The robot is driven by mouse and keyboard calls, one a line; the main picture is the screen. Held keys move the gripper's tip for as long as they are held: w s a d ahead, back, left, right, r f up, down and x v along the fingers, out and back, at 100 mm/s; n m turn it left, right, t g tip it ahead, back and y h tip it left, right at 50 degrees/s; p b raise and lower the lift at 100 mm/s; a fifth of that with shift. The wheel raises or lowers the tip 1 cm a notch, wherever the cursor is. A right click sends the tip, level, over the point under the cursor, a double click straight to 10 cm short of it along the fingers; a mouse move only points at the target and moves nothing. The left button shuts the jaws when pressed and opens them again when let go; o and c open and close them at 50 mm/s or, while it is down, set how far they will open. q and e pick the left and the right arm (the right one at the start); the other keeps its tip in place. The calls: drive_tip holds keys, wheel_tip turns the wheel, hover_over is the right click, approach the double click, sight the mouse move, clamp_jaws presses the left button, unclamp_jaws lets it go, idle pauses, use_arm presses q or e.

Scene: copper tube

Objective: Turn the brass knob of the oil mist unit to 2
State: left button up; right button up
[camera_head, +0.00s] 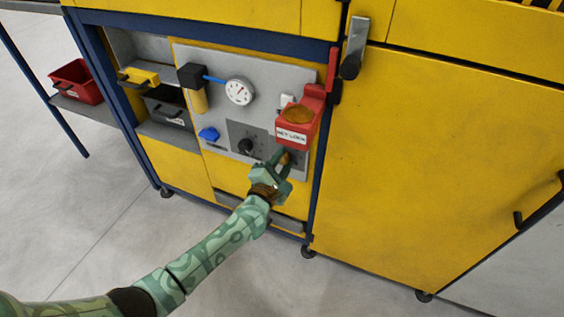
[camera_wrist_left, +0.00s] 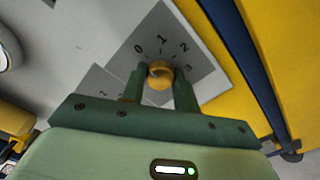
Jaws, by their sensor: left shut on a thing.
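The brass knob (camera_wrist_left: 160,75) sits on a grey dial plate (camera_wrist_left: 190,60) marked 0, 1, 2 and 3 in the left wrist view. My left gripper (camera_wrist_left: 158,84) is shut on the knob, with one green finger on each side of it. I cannot make out clearly which number the knob points to. In the head view a little of the brass knob (camera_head: 287,158) shows between the fingers of my left gripper (camera_head: 283,161), just below the red box. My right gripper is not in view.
A red box (camera_head: 296,127) with an amber top and a white label juts out just above the knob. The floor in front is clear.

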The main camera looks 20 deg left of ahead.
use_arm(q)
drive_tip(key=shift+m, duration=0.5)
drive_tip(key=m+p, duration=0.2)
drive_tip(key=m, duration=0.6)
drive_tip(key=shift+m+p, duration=0.3)
drive_tip(key=shift+p, duration=0.1)
drive_tip(key=shift+m, duration=0.4)
drive_tip(key=m+p, duration=0.1)
drive_tip(key=m, duration=0.4)
drive_tip(key=shift+f, duration=0.1)
drive_tip(key=shift+m, duration=1.1)
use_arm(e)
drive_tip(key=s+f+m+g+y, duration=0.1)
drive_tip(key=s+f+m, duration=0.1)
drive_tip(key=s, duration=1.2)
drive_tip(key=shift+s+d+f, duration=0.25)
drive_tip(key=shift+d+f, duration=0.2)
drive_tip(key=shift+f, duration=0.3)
use_arm(q)
drive_tip(key=shift+f, duration=0.1)
drive_tip(key=shift+s, duration=0.1)
drive_tip(key=o, duration=1)
